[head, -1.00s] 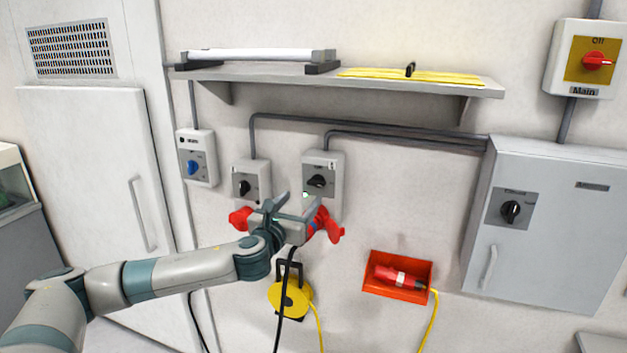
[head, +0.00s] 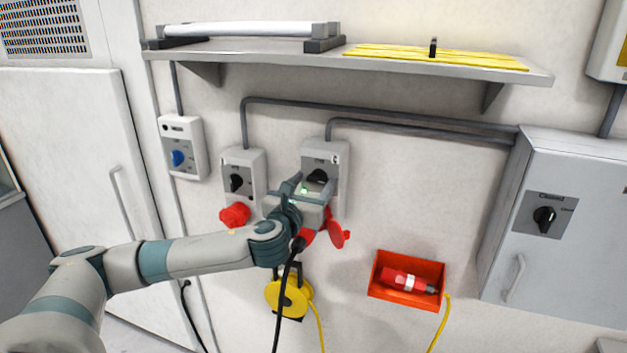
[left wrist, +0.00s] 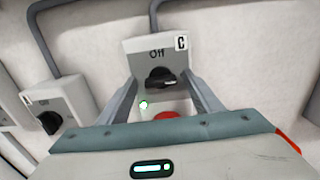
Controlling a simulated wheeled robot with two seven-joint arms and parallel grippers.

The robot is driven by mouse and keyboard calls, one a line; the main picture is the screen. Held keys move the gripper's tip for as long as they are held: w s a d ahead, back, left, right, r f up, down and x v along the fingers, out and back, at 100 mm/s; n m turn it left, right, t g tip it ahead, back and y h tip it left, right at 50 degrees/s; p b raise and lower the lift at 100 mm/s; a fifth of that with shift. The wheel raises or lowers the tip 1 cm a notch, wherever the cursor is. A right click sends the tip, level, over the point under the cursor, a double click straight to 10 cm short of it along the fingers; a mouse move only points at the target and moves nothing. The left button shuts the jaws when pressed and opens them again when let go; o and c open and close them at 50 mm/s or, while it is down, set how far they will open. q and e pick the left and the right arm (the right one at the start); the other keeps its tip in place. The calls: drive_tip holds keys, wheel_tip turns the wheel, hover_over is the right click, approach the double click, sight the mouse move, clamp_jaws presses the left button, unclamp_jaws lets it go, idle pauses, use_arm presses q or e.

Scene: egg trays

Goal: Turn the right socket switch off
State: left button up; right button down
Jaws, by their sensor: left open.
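The right socket box (head: 332,156) is light grey, fixed to the wall under the shelf, with a black rotary switch (head: 317,176) and a red socket with its lid below. In the left wrist view the black switch (left wrist: 160,78) sits under the word "Off", its handle lying roughly level. My left gripper (head: 312,186) is open in front of this box. In the left wrist view its two fingers (left wrist: 158,100) stand either side of the switch, apart from it. The gripper hides part of the red socket. My right gripper is not in view.
The left socket box (head: 244,165) with its black switch and red socket (head: 235,216) is close by. A blue-switch box (head: 183,148), a shelf (head: 400,66) above, a yellow cable reel (head: 288,297), an orange tray (head: 407,280) and a grey cabinet (head: 565,225) surround it.

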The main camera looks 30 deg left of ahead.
use_arm(q)
drive_tip(key=shift+s+r, duration=0.1)
drive_tip(key=c, duration=1.1)
drive_tip(key=shift+o, duration=0.2)
